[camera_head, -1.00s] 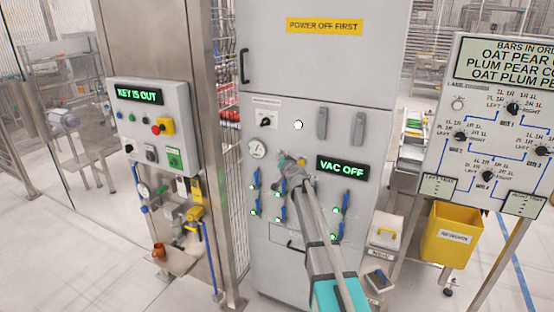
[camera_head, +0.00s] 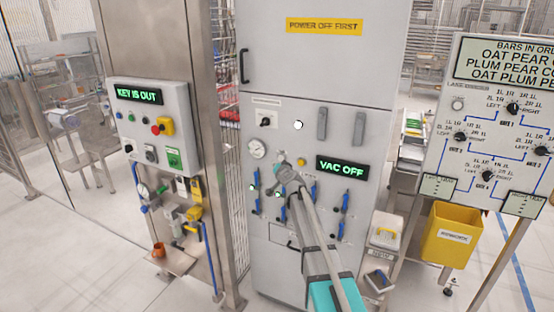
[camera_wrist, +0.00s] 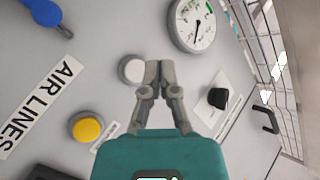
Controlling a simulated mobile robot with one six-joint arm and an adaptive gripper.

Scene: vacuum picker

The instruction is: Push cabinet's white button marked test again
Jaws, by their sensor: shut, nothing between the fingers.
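The grey cabinet (camera_head: 315,85) stands in the middle of the head view, with the sign VAC OFF lit on its front. In the wrist view a round white button (camera_wrist: 131,69) lies just left of my fingertips (camera_wrist: 152,66). The fingers cover its right edge, and I cannot tell whether they touch it. My gripper (camera_head: 284,163) is shut and empty at the cabinet front, between the gauge (camera_head: 257,148) and a yellow button (camera_head: 301,162). The yellow button also shows in the wrist view (camera_wrist: 86,127). No "test" marking is readable.
A black knob (camera_head: 265,122), a bright white round fitting (camera_head: 298,125) and two grey handles are above my gripper. Blue levers (camera_head: 345,200) are below it. A control box (camera_head: 150,125) reading KEY IS OUT is at left, and a yellow bin (camera_head: 450,235) at right.

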